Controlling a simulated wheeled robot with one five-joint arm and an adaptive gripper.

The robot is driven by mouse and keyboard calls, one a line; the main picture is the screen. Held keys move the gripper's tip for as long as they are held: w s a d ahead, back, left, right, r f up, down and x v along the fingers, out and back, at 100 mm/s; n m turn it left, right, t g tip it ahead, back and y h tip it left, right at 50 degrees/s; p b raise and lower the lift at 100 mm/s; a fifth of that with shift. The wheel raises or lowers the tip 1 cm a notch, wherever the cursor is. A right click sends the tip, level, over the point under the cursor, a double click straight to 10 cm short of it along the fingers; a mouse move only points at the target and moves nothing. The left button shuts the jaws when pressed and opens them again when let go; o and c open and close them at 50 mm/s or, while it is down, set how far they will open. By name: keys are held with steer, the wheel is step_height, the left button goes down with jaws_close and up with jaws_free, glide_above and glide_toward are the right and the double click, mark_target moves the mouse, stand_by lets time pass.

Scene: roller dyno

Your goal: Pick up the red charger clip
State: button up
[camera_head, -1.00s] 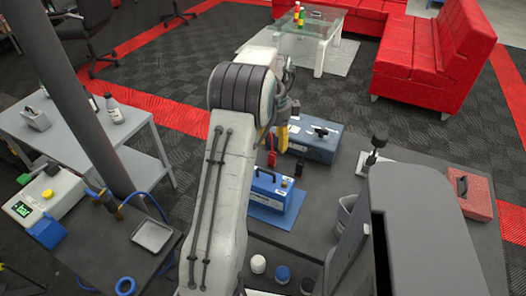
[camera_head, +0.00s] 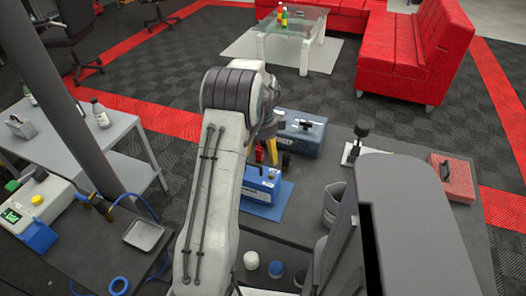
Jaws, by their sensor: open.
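The red charger clip (camera_head: 259,154) shows as a small red patch at the top of the blue charger box (camera_head: 260,184), beside my gripper. My gripper (camera_head: 268,150) has yellow fingers and is open. It is right at the clip, with a yellow finger just to the right of the red. My arm hides part of the gripper and of the blue box, so I cannot tell whether the fingers touch the clip. A small black clip (camera_head: 286,160) stands just to the right.
A larger blue-grey case (camera_head: 302,135) sits close behind the gripper. A grey bin (camera_head: 333,204) and a red toolbox (camera_head: 455,180) stand to the right on the dark bench. White and blue round caps (camera_head: 276,268) are in front. The bench's middle right is mostly clear.

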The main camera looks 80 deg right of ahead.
mark_target(257, 157)
steer(key=o, duration=0.5)
steer(key=shift+w+a+f+y, duration=0.2)
steer(key=shift+w+a+f, duration=0.1)
steer(key=shift+f, duration=0.2)
steer(key=shift+w+a+f+y, duration=0.2)
steer(key=shift+w+a+f, duration=0.1)
steer(key=shift+f, duration=0.15)
steer(key=shift+w+d+f, duration=0.2)
steer(key=shift+w+d, duration=0.1)
steer(key=shift+w, duration=0.05)
steer(key=shift+c, duration=0.7)
steer(key=shift+w+d, duration=0.3)
steer(key=shift+w, duration=0.05)
steer(key=c, duration=0.3)
steer(key=shift+s+a+r, duration=0.2)
steer(key=shift+s+r, duration=0.05)
steer(key=shift+s, duration=0.15)
steer(key=shift+s+a+r, duration=0.15)
steer(key=shift+s+r, duration=0.05)
steer(key=shift+s, duration=0.2)
steer(key=c, duration=0.6)
steer(key=shift+d+f, duration=0.1)
steer(key=shift+d, duration=0.15)
jaws_close()
